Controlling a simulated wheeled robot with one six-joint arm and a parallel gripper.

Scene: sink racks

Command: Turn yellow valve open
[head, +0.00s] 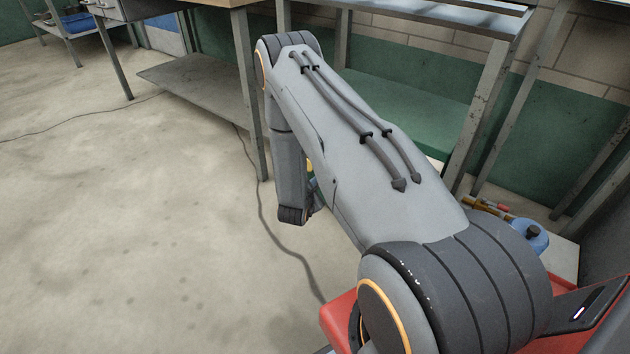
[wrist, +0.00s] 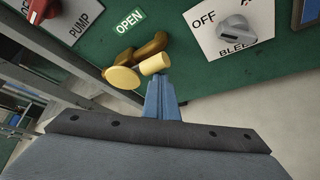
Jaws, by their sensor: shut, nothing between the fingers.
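The yellow valve (wrist: 123,78) is in the wrist view, on a green panel, with a round pale-yellow end and a brown-gold body behind it. A short yellow cylinder (wrist: 154,64) sits to its right, just beyond my fingertips. A green OPEN label (wrist: 129,21) is above the valve. My gripper (wrist: 160,77) has its blue fingers together with nothing between them. Its tips are close to the yellow cylinder; I cannot tell whether they touch it. In the head view my arm hides most of the gripper and valve.
In the wrist view, a BLEED knob (wrist: 233,28) on a white plate is to the right, and a PUMP knob (wrist: 42,9) is at upper left. In the head view, metal-legged tables stand around the arm, a cable (head: 262,205) lies on the floor, and open floor is at left.

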